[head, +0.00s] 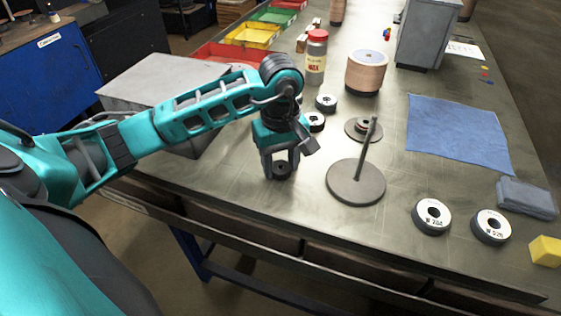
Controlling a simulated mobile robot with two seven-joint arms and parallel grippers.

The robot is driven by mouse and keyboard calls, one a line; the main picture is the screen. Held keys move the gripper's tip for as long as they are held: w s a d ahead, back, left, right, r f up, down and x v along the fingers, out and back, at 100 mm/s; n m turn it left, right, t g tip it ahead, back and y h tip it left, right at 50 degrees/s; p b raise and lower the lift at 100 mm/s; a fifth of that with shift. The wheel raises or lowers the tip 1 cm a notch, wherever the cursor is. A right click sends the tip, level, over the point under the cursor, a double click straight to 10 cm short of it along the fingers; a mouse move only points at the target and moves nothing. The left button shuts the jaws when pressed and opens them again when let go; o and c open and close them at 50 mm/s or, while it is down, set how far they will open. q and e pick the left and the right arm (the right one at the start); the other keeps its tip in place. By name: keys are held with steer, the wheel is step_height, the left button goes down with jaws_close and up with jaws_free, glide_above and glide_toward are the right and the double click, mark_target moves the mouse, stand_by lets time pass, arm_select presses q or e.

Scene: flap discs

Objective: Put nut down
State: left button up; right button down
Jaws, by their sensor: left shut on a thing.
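My left gripper (281,172) points down near the front edge of the bench, left of the round stand. It is shut on the dark nut (282,168), which shows between the fingers close to the bench top. I cannot tell whether the nut touches the bench. The stand (356,190) is a flat dark disc with an upright rod, and the nut is apart from it. My right gripper is not in view.
Flap discs lie right of the stand (432,217) (491,228) and behind my gripper (326,103). A small round plate (363,135) sits behind the stand. A blue cloth (458,134) lies to the right. A red-lidded jar (316,60) stands behind.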

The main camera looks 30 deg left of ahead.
arm_select(q)
steer(key=shift+f, duration=0.1)
steer(key=shift+f, duration=0.15)
steer(key=o, duration=0.9)
step_height(320, 180, up, 12)
steer(key=shift+r, duration=0.15)
stand_by(0.5)
